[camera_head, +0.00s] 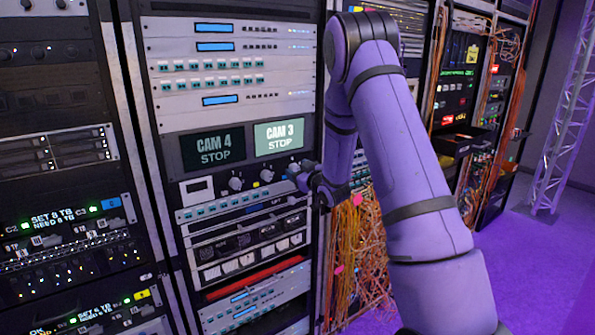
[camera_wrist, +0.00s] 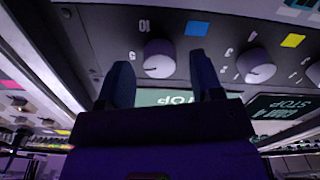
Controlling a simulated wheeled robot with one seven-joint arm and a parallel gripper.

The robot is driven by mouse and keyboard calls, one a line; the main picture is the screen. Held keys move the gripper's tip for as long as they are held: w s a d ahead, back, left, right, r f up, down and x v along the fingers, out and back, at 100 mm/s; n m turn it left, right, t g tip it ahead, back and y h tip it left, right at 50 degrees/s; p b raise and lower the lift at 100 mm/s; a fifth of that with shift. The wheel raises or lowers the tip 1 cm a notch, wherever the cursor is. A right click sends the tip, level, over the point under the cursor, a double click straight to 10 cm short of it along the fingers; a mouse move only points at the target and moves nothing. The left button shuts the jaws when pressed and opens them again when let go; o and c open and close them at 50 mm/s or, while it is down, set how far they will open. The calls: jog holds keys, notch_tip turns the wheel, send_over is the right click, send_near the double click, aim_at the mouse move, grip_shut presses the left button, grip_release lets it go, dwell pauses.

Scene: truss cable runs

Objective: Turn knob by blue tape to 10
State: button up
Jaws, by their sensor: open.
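In the wrist view, which is upside down, a pale round knob (camera_wrist: 159,58) sits on a grey panel beside a blue tape square (camera_wrist: 197,28). A "10" label is printed just above and left of the knob in that view. Its pointer is too small to read surely. My gripper (camera_wrist: 160,76) is open, with one finger on each side of this knob; I cannot tell whether they touch it. In the head view my gripper (camera_head: 303,177) is at the right part of the knob panel and hides the blue tape.
A second knob (camera_wrist: 255,65) also shows in the head view (camera_head: 267,175), near yellow tape (camera_head: 256,184). The CAM 3 screen (camera_head: 279,135) and CAM 4 screen (camera_head: 213,149) are above the knobs. Loose orange cables (camera_head: 350,250) hang right of the rack.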

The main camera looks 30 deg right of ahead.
jog(key=shift+w, duration=0.35)
jog(key=c, duration=0.9)
